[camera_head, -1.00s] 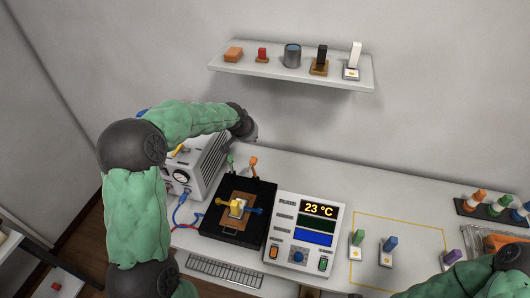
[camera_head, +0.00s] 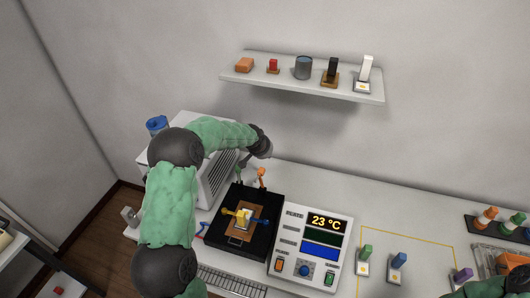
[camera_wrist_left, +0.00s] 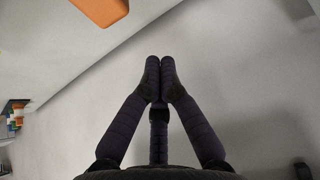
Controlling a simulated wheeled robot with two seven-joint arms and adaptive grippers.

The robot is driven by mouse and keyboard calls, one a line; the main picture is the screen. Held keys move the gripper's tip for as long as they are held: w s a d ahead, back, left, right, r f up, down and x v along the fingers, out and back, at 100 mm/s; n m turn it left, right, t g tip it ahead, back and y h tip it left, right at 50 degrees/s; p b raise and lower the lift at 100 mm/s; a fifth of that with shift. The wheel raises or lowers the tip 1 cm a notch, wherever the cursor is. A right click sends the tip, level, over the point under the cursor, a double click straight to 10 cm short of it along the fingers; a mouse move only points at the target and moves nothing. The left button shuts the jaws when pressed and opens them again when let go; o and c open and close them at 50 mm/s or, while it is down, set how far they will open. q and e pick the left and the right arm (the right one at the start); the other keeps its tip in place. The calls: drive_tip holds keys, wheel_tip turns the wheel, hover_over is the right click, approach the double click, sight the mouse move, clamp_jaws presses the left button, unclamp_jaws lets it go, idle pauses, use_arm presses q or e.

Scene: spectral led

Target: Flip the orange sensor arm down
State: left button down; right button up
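The orange sensor arm (camera_head: 261,174) stands upright at the back right corner of the black stage (camera_head: 229,239) in the head view. Shorter green (camera_head: 240,169), yellow (camera_head: 232,213) and blue (camera_head: 262,212) arms belong to the same stage; the yellow and blue ones lie inward over its centre. My left wrist is just behind and above the orange arm; its fingers are mostly hidden there. In the left wrist view my left gripper (camera_wrist_left: 160,65) has its fingertips together with nothing between them. My right gripper is out of view.
A meter box (camera_head: 312,245) reading 23 °C stands right of the stage. A grey vented unit (camera_head: 218,180) is on the left, partly behind my arm. A wall shelf (camera_head: 300,80) holds several items. Small coloured modules stand on the right of the table.

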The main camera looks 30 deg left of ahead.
use_arm(q)
drive_tip(key=shift+s+d+f, duration=0.1)
drive_tip(key=shift+s+f, duration=0.15)
drive_tip(key=shift+s, duration=0.35)
drive_tip(key=shift+s+f, duration=0.3)
drive_tip(key=shift+s, duration=0.25)
drive_tip(key=shift+s+d+f, duration=0.1)
drive_tip(key=shift+s+f, duration=0.15)
drive_tip(key=shift+s, duration=0.35)
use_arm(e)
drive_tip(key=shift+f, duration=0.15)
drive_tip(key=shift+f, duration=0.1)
